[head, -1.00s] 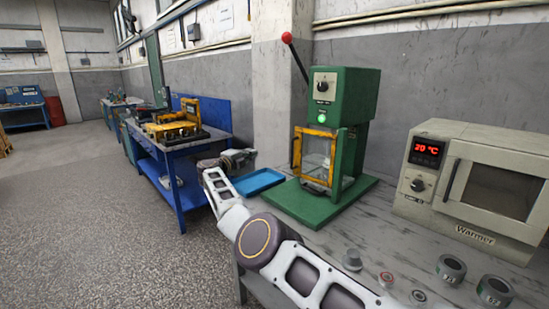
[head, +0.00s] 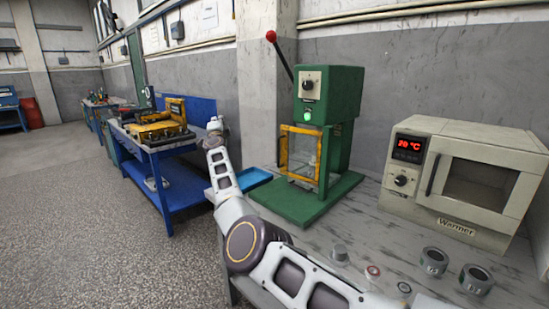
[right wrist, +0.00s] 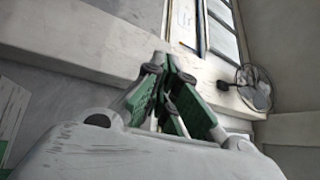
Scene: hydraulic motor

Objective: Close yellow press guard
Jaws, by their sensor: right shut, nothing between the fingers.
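The green press (head: 327,110) stands on the bench right of centre in the head view, with a red-knobbed lever and a lit green lamp. Its yellow-framed guard (head: 283,150) with a clear panel stands upright across the front of the work space. I cannot tell whether a small gap remains at its edge. My right gripper (head: 216,125) is small in the head view, left of the press and apart from the guard. In the right wrist view my right gripper (right wrist: 170,76) is shut and empty, with wall and windows beyond. My left gripper is not in view.
Several small metal parts lie along the bench front. A blue tray (head: 256,177) lies left of the press. A blue table (head: 175,151) with yellow equipment stands further left. Open floor lies at left.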

